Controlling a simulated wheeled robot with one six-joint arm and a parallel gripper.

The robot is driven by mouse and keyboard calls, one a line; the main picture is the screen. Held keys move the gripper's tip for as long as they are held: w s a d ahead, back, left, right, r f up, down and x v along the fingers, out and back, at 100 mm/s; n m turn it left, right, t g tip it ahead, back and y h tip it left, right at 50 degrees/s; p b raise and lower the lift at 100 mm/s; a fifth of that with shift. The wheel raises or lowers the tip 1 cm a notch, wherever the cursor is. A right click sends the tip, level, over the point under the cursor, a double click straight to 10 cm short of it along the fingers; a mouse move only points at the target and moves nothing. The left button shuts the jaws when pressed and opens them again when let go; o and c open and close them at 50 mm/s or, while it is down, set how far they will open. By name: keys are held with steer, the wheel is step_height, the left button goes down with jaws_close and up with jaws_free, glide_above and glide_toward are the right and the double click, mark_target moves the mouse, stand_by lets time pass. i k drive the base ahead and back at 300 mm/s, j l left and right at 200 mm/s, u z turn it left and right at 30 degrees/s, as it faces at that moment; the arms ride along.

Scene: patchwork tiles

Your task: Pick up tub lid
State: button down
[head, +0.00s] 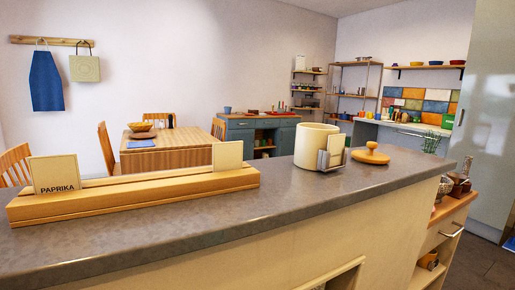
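A round wooden lid with a knob on top (371,155), which looks like the tub lid, lies flat on the grey counter (290,200), right of centre. A cream tub (309,143) stands upright to its left. A small grey metal holder with pale cards (332,156) stands between them, in front of the tub's right side. The lid is apart from the tub. My gripper does not show in the head view, so its place and state are hidden.
A long wooden rail (140,196) holding a PAPRIKA card (55,174) and a blank card (227,156) lies on the counter's left. The counter around the lid's right and front is clear. A tall grey cabinet (487,120) stands at right, beyond low wooden drawers (440,238).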

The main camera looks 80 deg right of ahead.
mark_target(369, 157)
steer(key=z, duration=0.4)
steer(key=l+z, duration=0.1)
steer(key=z, duration=0.75)
steer(key=i+z, duration=0.1)
steer(key=z, duration=0.75)
